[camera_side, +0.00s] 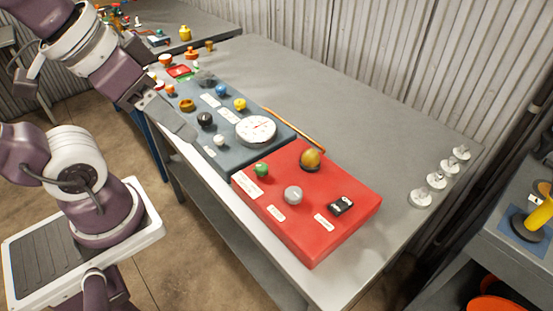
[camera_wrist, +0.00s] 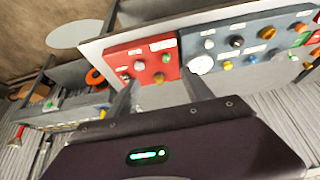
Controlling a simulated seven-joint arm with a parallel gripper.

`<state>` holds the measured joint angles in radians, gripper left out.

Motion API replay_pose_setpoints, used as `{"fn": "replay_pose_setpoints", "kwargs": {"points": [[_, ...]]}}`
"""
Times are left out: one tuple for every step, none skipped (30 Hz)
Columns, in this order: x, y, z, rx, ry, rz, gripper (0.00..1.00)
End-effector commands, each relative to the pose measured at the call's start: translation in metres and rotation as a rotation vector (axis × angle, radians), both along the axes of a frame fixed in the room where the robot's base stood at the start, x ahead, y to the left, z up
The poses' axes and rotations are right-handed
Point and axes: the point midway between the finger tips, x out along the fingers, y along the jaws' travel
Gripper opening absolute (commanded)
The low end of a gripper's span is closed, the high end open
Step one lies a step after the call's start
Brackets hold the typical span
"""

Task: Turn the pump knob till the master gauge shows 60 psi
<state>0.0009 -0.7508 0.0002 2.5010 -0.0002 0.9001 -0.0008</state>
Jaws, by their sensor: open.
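The white round gauge (camera_side: 256,130) with a red needle lies on the blue-grey panel (camera_side: 225,150), beside the red panel. Its reading is too small to make out. It also shows in the wrist view (camera_wrist: 201,64). The panel labels are unreadable, so I cannot tell which knob is the pump knob. The red panel (camera_side: 315,240) carries a green knob (camera_side: 262,169), a grey knob (camera_side: 293,194) and a yellow-brown knob (camera_side: 311,158). The blue-grey panel has a black knob (camera_side: 204,118) and a white knob (camera_side: 218,140). My gripper (camera_wrist: 160,78) is open and empty, near the blue-grey panel's front edge in the side view.
A black switch (camera_side: 340,206) sits on the red panel. A thin orange-brown rod (camera_side: 294,130) lies behind the panels. Several clear-grey discs (camera_side: 437,180) stand at the table's right end. The grey table (camera_side: 340,95) is clear behind the panels, up to a corrugated wall.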

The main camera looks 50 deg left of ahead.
Motion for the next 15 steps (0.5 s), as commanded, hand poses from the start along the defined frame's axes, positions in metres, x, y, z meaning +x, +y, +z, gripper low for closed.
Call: {"fn": "replay_pose_setpoints", "kwargs": {"points": [[0.0, 0.0, 0.0, 0.0, 0.0, 0.0, 0.59], [0.0, 0.0, 0.0, 0.0, 0.0, 0.0, 0.59], [0.0, 0.0, 0.0, 0.0, 0.0, 0.0, 0.59], [0.0, 0.0, 0.0, 0.0, 0.0, 0.0, 0.59], [0.0, 0.0, 0.0, 0.0, 0.0, 0.0, 0.59], [0.002, 0.001, 0.0, 0.0, 0.003, 0.007, 0.59], [0.005, 0.003, 0.001, -0.001, 0.009, 0.021, 0.59], [0.011, 0.005, 0.002, -0.004, 0.022, 0.046, 0.59], [0.023, 0.012, 0.004, -0.008, 0.047, 0.096, 0.59], [0.035, 0.02, 0.004, -0.015, 0.072, 0.149, 0.59], [0.05, 0.03, 0.004, -0.024, 0.1, 0.21, 0.59], [0.072, 0.047, 0.001, -0.04, 0.141, 0.305, 0.59], [0.089, 0.063, -0.003, -0.054, 0.172, 0.38, 0.59], [0.104, 0.08, -0.01, -0.07, 0.203, 0.455, 0.59], [0.122, 0.105, -0.02, -0.094, 0.242, 0.553, 0.59]]}}
